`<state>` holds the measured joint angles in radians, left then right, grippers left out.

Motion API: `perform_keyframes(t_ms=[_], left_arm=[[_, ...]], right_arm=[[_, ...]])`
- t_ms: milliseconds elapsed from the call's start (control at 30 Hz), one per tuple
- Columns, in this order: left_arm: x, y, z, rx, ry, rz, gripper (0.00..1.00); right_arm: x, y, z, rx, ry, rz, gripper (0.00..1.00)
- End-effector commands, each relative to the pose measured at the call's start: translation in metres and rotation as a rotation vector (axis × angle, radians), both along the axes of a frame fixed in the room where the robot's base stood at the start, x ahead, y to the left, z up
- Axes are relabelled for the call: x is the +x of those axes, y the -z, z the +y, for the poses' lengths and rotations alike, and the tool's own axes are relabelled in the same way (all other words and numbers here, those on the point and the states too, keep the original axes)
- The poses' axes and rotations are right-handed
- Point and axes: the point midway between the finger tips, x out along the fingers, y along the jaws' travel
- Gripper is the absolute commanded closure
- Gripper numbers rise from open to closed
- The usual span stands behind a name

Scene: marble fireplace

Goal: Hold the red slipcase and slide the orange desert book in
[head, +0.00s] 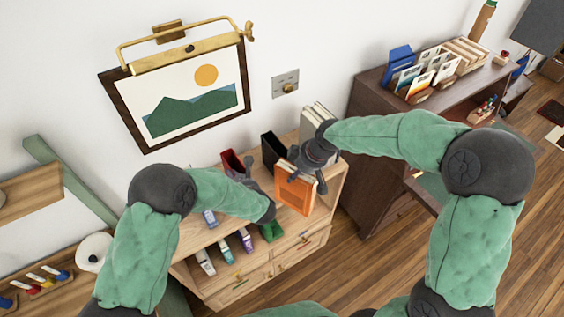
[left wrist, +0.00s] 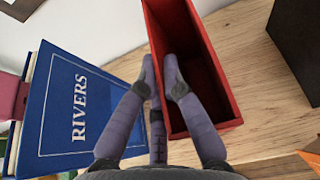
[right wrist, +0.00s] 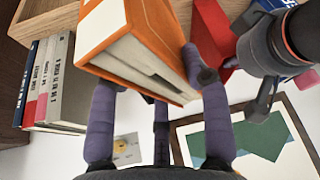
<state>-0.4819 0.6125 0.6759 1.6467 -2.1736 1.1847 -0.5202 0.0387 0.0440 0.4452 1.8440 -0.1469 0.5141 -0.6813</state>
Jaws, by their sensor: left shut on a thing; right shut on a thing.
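The red slipcase (head: 231,163) stands on the wooden cabinet top. In the left wrist view the slipcase (left wrist: 205,62) is open and empty, and the fingers of my left gripper (left wrist: 163,75) pinch its near wall. In the head view my left gripper (head: 245,178) is partly hidden by my arm. The orange desert book (head: 294,196) is held in my right gripper (head: 305,165), to the right of the slipcase and apart from it. In the right wrist view the orange book (right wrist: 122,45) sits between the fingers (right wrist: 150,75), page edges showing.
A black slipcase (head: 271,147) stands between the red slipcase and the orange book. A blue book marked RIVERS (left wrist: 75,110) is left of the slipcase. Several upright books (right wrist: 48,80) stand at the cabinet's right end. A framed picture (head: 185,95) hangs above.

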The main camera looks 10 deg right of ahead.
Motion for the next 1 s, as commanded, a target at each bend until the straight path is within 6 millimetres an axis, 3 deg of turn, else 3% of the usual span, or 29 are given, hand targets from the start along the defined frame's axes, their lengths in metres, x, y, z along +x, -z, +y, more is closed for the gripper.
perform_keyframes(t_ms=[300, 533, 800, 1000], left_arm=[[0.0, 0.0, 0.0, 0.0, 0.0, 0.0, 1.0], [0.0, 0.0, 0.0, 0.0, 0.0, 0.0, 1.0], [0.0, 0.0, 0.0, 0.0, 0.0, 0.0, 1.0], [0.0, 0.0, 0.0, 0.0, 0.0, 0.0, 1.0]], right_arm=[[-0.021, -0.002, -0.02, 0.001, 0.002, -0.005, 1.0], [-0.01, -0.017, -0.018, -0.004, -0.039, -0.006, 1.0], [0.028, -0.081, -0.005, -0.011, -0.201, -0.005, 1.0], [0.045, -0.131, 0.01, -0.006, -0.332, -0.006, 1.0]])
